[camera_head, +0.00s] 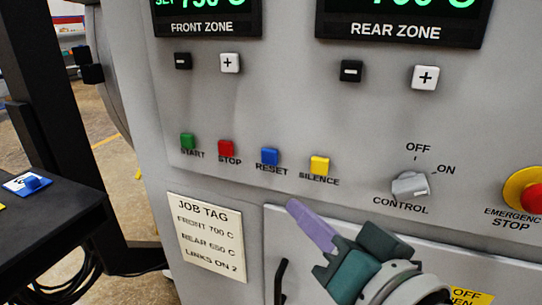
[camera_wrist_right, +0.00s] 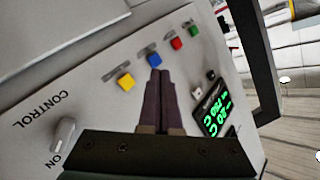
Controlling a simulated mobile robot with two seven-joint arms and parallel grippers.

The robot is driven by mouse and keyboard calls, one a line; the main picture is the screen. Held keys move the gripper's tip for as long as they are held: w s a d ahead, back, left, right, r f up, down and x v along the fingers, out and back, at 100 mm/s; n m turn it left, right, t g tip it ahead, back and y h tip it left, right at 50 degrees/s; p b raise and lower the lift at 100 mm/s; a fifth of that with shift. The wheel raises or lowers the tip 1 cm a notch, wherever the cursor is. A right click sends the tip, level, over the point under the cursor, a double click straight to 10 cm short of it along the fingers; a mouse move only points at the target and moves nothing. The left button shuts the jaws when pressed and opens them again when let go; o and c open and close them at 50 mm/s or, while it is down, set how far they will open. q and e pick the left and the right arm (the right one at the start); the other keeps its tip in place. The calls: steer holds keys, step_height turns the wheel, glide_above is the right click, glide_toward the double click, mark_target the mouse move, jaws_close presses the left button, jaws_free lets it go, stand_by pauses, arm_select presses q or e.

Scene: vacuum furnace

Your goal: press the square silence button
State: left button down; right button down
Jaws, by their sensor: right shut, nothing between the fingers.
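The yellow square silence button (camera_head: 319,165) sits on the grey furnace panel, above the word SILENCE, at the right end of a row of coloured buttons. In the right wrist view the yellow button (camera_wrist_right: 126,81) lies to the left of the fingertips. My right gripper (camera_head: 293,204) is shut and empty, its purple fingers pointing up and left, below the button in the head view. In the right wrist view the shut fingers (camera_wrist_right: 160,76) appear just below the blue reset button (camera_wrist_right: 154,61). I cannot tell the exact gap to the panel. My left gripper is not in view.
The green start (camera_head: 188,140), red stop (camera_head: 226,148) and blue reset (camera_head: 270,156) buttons are left of the yellow one. The control knob (camera_head: 410,185) and emergency stop (camera_head: 525,190) are to the right. A job tag (camera_head: 207,237) and black handle (camera_head: 279,281) are lower down.

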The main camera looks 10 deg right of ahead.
mark_target(310, 166)
steer(key=shift+w+d+b, duration=0.45)
steer(key=shift+w+d, duration=0.3)
steer(key=shift+w, duration=0.4)
steer(key=shift+w+d+b, duration=0.5)
steer(key=shift+w+d, duration=0.3)
steer(key=shift+w, duration=0.3)
steer(key=shift+w+d+b, duration=0.45)
steer(key=shift+w+d, duration=0.3)
steer(key=shift+w, duration=0.4)
steer(key=shift+w, duration=0.1)
steer(key=shift+w+d, duration=0.25)
steer(key=shift+w+d, duration=0.25)
steer(key=shift+w, duration=0.1)
stand_by(0.5)
steer(key=shift+s+a+r, duration=0.1)
steer(key=shift+s+a, duration=0.2)
steer(key=shift+s, duration=0.1)
steer(key=shift+s+a+p, duration=0.2)
steer(key=shift+s+p, duration=0.1)
steer(key=shift+s, duration=0.1)
